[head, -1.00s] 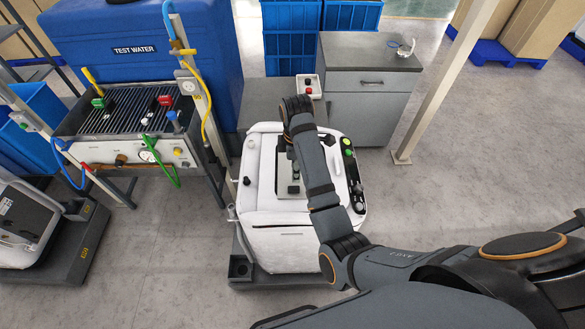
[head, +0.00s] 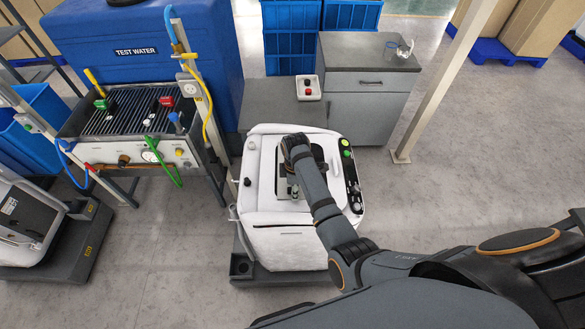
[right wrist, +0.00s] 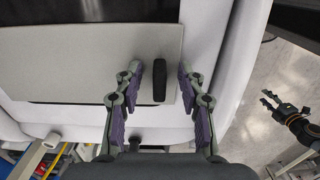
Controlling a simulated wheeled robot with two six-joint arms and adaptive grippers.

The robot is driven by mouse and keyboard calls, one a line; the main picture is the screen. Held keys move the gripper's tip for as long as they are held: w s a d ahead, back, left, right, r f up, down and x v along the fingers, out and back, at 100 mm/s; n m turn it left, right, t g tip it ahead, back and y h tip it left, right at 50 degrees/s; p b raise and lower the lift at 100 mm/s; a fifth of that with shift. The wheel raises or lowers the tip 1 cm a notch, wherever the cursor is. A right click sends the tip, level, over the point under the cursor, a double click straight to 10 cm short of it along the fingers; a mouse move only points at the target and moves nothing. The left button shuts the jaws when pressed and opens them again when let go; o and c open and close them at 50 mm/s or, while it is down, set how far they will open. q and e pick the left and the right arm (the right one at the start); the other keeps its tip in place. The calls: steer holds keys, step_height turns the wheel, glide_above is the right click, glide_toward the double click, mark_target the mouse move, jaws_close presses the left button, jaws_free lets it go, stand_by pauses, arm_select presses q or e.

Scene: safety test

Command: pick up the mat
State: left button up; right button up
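I see no plain cloth or rubber mat. The nearest match is a flat grey plate (right wrist: 60,62) on the white machine (head: 275,222); its edge also shows in the head view (head: 283,187). A dark upright handle (right wrist: 159,75) stands on the plate. My right gripper (right wrist: 160,86) is open, with one finger on each side of the handle and gaps between. In the head view my right arm hides most of the plate. What looks like my left gripper (right wrist: 268,98) is small at the right of the wrist view, open and empty over the floor.
A test bench (head: 125,150) with hoses and valves stands left of the machine. Behind are a blue tank (head: 150,75), blue crates (head: 291,45), a grey cabinet (head: 368,105) and a small button box (head: 308,88). A slanted post (head: 440,85) stands right; floor there is clear.

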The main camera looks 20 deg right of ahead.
jaws_close()
steer(key=shift+w+r, duration=0.15)
stand_by(0.4)
